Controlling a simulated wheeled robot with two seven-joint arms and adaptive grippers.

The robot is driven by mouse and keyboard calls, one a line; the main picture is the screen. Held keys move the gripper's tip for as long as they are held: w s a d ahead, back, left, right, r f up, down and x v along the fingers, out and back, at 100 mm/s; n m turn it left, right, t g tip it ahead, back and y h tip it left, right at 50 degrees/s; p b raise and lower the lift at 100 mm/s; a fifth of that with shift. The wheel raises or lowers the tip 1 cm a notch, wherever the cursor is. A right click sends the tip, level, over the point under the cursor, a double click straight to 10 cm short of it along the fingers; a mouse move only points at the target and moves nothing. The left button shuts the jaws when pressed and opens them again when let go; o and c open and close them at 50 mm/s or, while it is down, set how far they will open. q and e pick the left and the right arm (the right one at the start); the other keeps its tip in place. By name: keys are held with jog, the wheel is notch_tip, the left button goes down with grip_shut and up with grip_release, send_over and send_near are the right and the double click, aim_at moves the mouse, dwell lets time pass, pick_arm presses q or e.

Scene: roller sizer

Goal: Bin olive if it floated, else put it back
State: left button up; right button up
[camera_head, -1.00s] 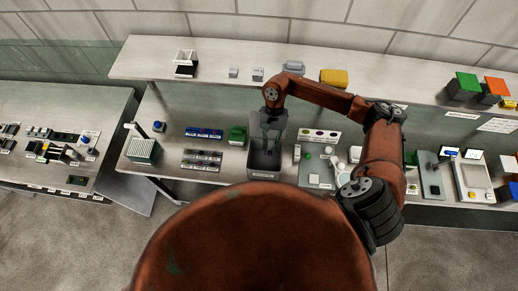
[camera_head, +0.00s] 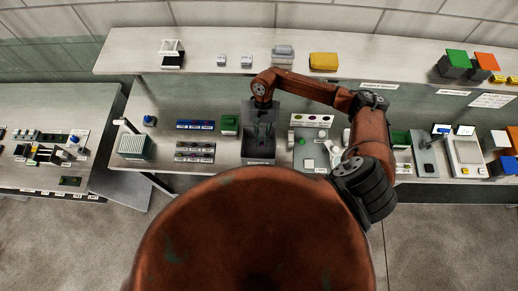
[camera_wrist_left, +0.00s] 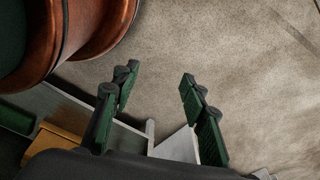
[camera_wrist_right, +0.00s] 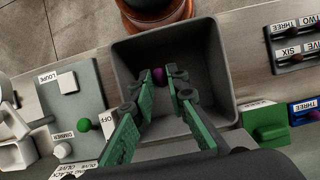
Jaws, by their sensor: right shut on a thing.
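My right gripper (camera_wrist_right: 157,82) is shut on a small purple olive (camera_wrist_right: 157,75), held between its fingertips. In the right wrist view the olive shows over the inside of a grey open bin (camera_wrist_right: 125,60). In the head view my right gripper (camera_head: 264,132) points down into or just above the same bin (camera_head: 258,162); its exact height is hard to tell. The olive is too small to make out in the head view. My left gripper (camera_wrist_left: 158,82) is open and empty, above the floor. It is not visible in the head view.
Right of the bin, a grey plate (camera_head: 308,152) carries a green knob and a white pad. Left of it are a green block (camera_head: 229,123) and labelled blue racks (camera_head: 195,125). A yellow box (camera_head: 323,62) stands on the back shelf.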

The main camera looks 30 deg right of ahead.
jog(key=o, duration=0.7)
jog(key=shift+o, duration=0.2)
jog(key=shift+w+r, duration=0.15)
jog(key=shift+r, duration=0.1)
pick_arm(q)
jog(key=shift+s, duration=0.85)
pick_arm(e)
jog(key=v, duration=1.1)
jog(key=shift+r, duration=0.2)
